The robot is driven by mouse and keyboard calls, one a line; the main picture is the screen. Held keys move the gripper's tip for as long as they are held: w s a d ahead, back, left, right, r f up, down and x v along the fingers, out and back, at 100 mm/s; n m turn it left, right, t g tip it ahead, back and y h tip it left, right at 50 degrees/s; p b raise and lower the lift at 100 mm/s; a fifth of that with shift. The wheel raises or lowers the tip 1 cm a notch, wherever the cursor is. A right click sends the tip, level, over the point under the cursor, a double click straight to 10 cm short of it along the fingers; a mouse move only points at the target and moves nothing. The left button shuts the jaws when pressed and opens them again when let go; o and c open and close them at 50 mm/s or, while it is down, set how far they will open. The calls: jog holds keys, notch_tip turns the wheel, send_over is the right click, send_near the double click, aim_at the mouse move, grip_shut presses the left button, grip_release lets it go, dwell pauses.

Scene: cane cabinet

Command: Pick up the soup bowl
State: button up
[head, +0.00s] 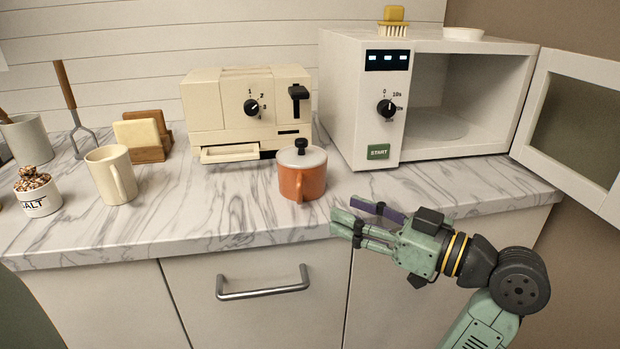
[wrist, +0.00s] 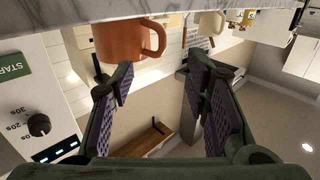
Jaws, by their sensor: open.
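A shallow white bowl (head: 463,34), the only bowl-like thing I see, sits on top of the microwave (head: 352,100) in the head view. It does not show in the wrist view. My gripper (head: 352,222) is open and empty at the counter's front edge, pointing left, well below and in front of the bowl. In the wrist view, my gripper's (wrist: 160,88) two padded fingers stand apart with nothing between them.
An orange mug-like pot (head: 302,176) with a lid stands just beyond my fingertips, its handle facing forward; it also shows in the upside-down wrist view (wrist: 118,40). The microwave door (head: 580,120) is swung open at right. A yellow brush (head: 394,22) stands left of the bowl. A toaster (head: 245,105) is behind.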

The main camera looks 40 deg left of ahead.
aim_at(299, 185)
jog(key=a+p, duration=0.2)
jog(key=a, duration=0.7)
jog(key=shift+c, duration=0.4)
grip_shut()
jog(key=shift+d, duration=0.1)
dwell(0.6)
